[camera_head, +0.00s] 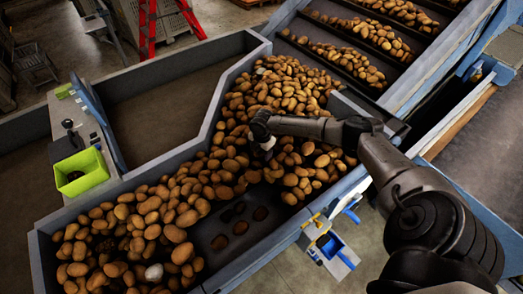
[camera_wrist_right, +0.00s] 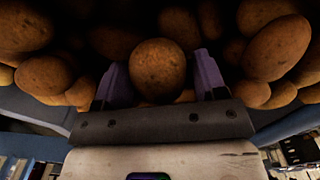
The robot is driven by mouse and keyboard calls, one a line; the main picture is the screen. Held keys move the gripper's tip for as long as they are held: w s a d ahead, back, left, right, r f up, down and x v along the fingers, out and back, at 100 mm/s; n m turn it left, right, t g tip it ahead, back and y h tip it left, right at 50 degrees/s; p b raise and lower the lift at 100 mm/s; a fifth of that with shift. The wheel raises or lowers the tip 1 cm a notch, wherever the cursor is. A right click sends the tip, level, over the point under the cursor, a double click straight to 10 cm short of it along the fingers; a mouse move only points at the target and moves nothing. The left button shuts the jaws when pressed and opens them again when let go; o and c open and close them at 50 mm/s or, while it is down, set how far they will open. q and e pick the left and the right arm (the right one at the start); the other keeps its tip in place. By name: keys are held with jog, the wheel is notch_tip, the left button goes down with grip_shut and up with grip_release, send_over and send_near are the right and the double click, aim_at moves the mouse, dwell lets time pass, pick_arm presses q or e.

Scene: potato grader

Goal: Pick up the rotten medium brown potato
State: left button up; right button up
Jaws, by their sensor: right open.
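My right gripper (camera_head: 264,152) points down into the potato heap in the middle of the grader trough. In the right wrist view its two purple fingers (camera_wrist_right: 160,82) are open, one on each side of a round brown potato (camera_wrist_right: 158,66) with small dark specks. I cannot tell whether the fingers touch it, or whether it is the rotten one. In the head view, my gripper and wrist hide that spot. Several dark, rotten-looking potatoes lie on the dark belt (camera_head: 205,222) nearer the front, one of them beside the heap (camera_head: 261,213). My left gripper is not in view.
Potatoes crowd around the right gripper, with more heaped at the front left. The trough's grey wall (camera_head: 200,160) bounds the heap on the left. A green bin (camera_head: 82,172) stands left, and a blue holder with tools (camera_head: 330,243) hangs at the right side.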

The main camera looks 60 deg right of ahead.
jog(key=shift+f, duration=0.15)
jog(key=c, duration=0.7)
